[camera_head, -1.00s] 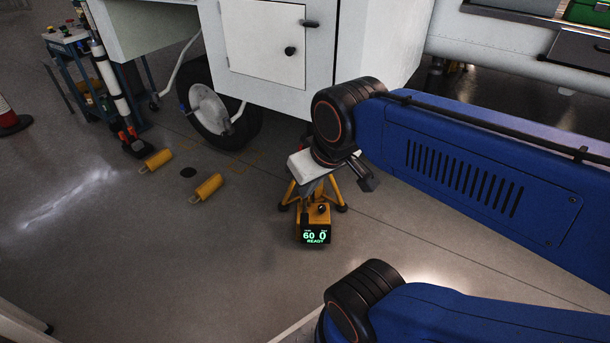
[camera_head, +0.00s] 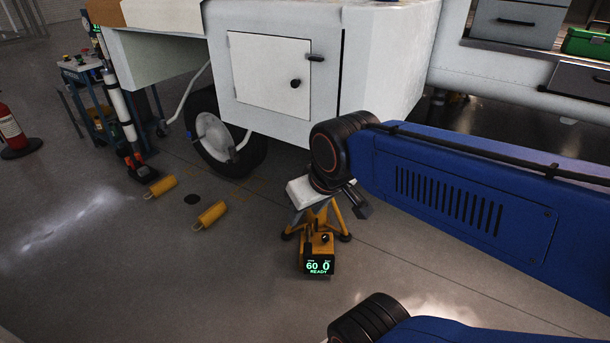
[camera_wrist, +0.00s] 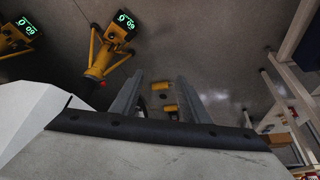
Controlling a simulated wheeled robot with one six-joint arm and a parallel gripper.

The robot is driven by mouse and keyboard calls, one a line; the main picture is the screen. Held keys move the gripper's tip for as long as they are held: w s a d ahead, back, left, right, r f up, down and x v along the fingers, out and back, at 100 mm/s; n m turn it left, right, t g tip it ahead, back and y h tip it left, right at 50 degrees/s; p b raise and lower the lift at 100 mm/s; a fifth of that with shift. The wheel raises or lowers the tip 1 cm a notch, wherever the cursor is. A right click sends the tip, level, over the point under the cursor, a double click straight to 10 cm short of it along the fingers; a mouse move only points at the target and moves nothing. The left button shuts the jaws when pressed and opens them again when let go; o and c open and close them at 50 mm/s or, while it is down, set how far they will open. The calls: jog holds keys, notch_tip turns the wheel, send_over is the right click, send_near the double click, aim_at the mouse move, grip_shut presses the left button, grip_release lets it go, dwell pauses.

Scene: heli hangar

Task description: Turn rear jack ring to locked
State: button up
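A yellow tripod jack (camera_head: 318,243) stands on the floor beside the white helicopter body, with a green display reading 60, 0 and READY. My wrist hides its upper part in the head view, and I cannot make out its ring. In the wrist view a yellow jack (camera_wrist: 101,60) with a lit display is at the upper left, and another yellow unit (camera_wrist: 14,46) shows at the left edge. I cannot tell which is the rear one. My gripper (camera_wrist: 160,88) has its two grey fingers apart with nothing between them. Its fingers are mostly hidden in the head view.
The white helicopter body (camera_head: 385,70) with a wheel (camera_head: 218,135) stands behind the jack. The left foreground floor is clear.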

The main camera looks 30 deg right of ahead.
jog(key=w+d+f+m+t+h, duration=0.15)
jog(key=w+d+f, duration=0.25)
jog(key=w, duration=0.7)
jog(key=w+d+f+t, duration=0.3)
jog(key=w+d+f, duration=0.15)
jog(key=w, duration=0.65)
jog(key=w+d+f+t+h, duration=0.15)
jog(key=w+d+f, duration=0.3)
jog(key=w, duration=0.65)
jog(key=w+d+f+m+t, duration=0.1)
jog(key=w+d+f+t, duration=0.2)
jog(key=w+d+f, duration=0.35)
jog(key=s+d+f+m+t+h, duration=0.1)
jog(key=s+d+f+h, duration=0.15)
jog(key=f, duration=0.45)
jog(key=s+d+f+m+t+h, duration=0.1)
jog(key=s+d+f+t, duration=0.2)
jog(key=f, duration=0.4)
jog(key=w+d, duration=0.3)
jog(key=w, duration=0.5)
jog(key=w+d+g, duration=0.1)
jog(key=w+d, duration=0.3)
jog(key=w, duration=0.3)
jog(key=shift+w+r, duration=0.3)
jog(key=shift+w, duration=0.1)
grip_shut()
